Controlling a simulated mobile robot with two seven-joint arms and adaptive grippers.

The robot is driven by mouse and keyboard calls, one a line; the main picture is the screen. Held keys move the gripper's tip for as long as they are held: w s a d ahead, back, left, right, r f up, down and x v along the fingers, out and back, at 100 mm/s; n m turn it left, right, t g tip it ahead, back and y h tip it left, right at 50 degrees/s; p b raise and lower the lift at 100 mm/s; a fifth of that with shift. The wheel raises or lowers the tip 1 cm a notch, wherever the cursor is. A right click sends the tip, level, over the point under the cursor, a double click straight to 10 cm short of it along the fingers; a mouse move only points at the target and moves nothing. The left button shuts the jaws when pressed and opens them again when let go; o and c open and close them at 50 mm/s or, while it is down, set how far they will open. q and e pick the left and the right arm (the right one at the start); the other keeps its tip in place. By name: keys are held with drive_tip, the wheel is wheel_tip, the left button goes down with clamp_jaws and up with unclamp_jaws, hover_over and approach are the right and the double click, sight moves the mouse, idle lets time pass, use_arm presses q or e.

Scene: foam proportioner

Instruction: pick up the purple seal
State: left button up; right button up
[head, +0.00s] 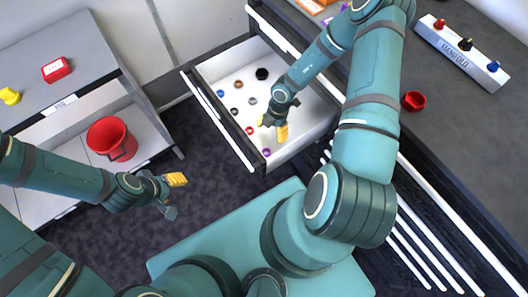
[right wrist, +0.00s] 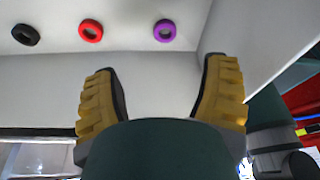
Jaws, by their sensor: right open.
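The purple seal (head: 266,152) is a small ring lying in the open white drawer, near its front corner in the head view. In the right wrist view the purple seal (right wrist: 164,30) lies at the top, ahead of the fingertips and apart from them. My right gripper (head: 272,127) is over the drawer, with its yellow fingers spread and nothing between them in the right wrist view (right wrist: 160,85). My left gripper (head: 173,194) is over the dark floor, left of the drawer and away from the seal; its opening is unclear.
A red ring (right wrist: 91,30) and a black ring (right wrist: 25,35) lie in a row with the seal; several other rings are in the drawer (head: 300,135). Drawer walls stand close to the right gripper. A red bucket (head: 111,139) sits on the left shelf.

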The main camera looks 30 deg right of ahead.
drive_tip(key=b, duration=0.1)
hover_over(267, 151)
drive_tip(key=w+d, duration=0.1)
wheel_tip(267, 151, down, 6)
drive_tip(key=b+x, duration=0.1)
drive_tip(key=x, duration=0.3)
drive_tip(key=shift+s+d+b, duration=0.15)
drive_tip(key=shift+s+b, duration=0.2)
drive_tip(key=shift+f, duration=0.55)
drive_tip(key=c, duration=0.9)
